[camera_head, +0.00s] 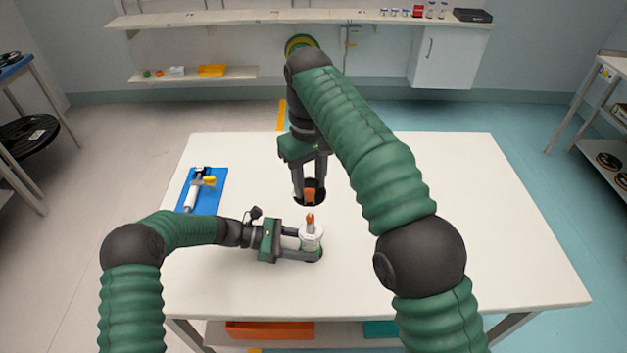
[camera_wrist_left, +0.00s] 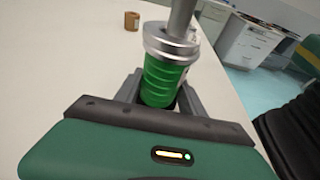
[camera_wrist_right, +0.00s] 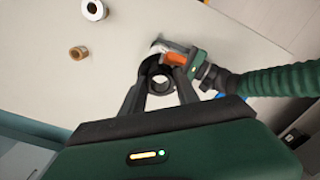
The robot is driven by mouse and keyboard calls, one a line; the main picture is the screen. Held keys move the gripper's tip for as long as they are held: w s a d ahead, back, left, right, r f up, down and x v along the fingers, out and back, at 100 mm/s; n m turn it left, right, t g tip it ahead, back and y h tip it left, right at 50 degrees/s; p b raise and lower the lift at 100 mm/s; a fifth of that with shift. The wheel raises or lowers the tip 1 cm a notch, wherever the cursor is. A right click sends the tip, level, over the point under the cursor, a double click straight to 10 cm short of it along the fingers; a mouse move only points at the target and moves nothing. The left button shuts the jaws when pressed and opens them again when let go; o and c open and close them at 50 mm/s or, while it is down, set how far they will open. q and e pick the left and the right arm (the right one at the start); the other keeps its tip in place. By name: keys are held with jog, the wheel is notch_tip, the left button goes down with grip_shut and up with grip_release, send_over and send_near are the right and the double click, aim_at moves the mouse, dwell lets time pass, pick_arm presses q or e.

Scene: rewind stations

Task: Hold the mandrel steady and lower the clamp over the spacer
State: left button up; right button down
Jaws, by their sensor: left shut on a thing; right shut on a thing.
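The mandrel (camera_head: 312,238) stands upright near the table's front, an orange tip at its top in the head view. In the left wrist view it has a green ribbed body (camera_wrist_left: 160,82), a silver collar and a grey rod. My left gripper (camera_head: 311,243) is shut around its body from the left. My right gripper (camera_head: 309,186) points down, shut on the clamp (camera_head: 318,190), a black ring with an orange part. The open ring (camera_wrist_right: 149,72) also shows in the right wrist view. The clamp is apart from the mandrel, above and behind it. I cannot clearly pick out the spacer.
On the white table (camera_head: 470,220), a blue mat (camera_head: 216,181) bearing a tool lies at the left. A brown roll (camera_wrist_right: 78,53) and a white roll (camera_wrist_right: 94,10) stand on the table. The table's right part is clear.

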send_over(311, 215)
jog(key=shift+a+f, duration=0.1)
jog(key=shift+f, duration=2.8)
jog(key=shift+f, duration=3.65)
jog(key=c, duration=0.8)
grip_release()
notch_tip(311, 215, up, 12)
jog(key=shift+f, duration=0.1)
pick_arm(q)
jog(key=o, duration=1.1)
jog(key=shift+c, duration=0.2)
